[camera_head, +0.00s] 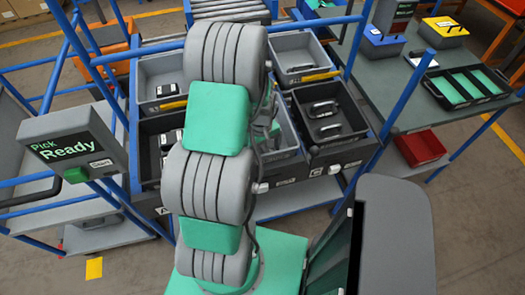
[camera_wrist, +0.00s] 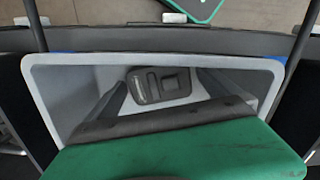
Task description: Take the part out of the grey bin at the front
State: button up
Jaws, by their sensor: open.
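The grey bin (camera_wrist: 100,66) at the front fills the middle of the wrist view. A dark grey part (camera_wrist: 155,85) lies on its floor, near the far side. My gripper (camera_wrist: 162,90) is open and points into the bin, with one dark finger on each side of the part. I cannot tell how high the fingertips are above the floor. In the head view the grey bin (camera_head: 287,128) is mostly hidden behind my arm, and so are my gripper and the part.
Dark bins (camera_head: 152,133) (camera_head: 348,103) stand left and right of the grey bin. Grey bins (camera_head: 147,74) (camera_head: 285,44) with dark parts stand behind. Blue posts (camera_head: 364,50) rise at the rack's corners. A "Pick Ready" sign box (camera_head: 68,140) stands left, a table (camera_head: 400,110) right.

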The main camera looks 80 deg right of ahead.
jog(key=shift+f, duration=0.1)
jog(key=shift+c, duration=0.4)
jog(key=c, duration=1.4)
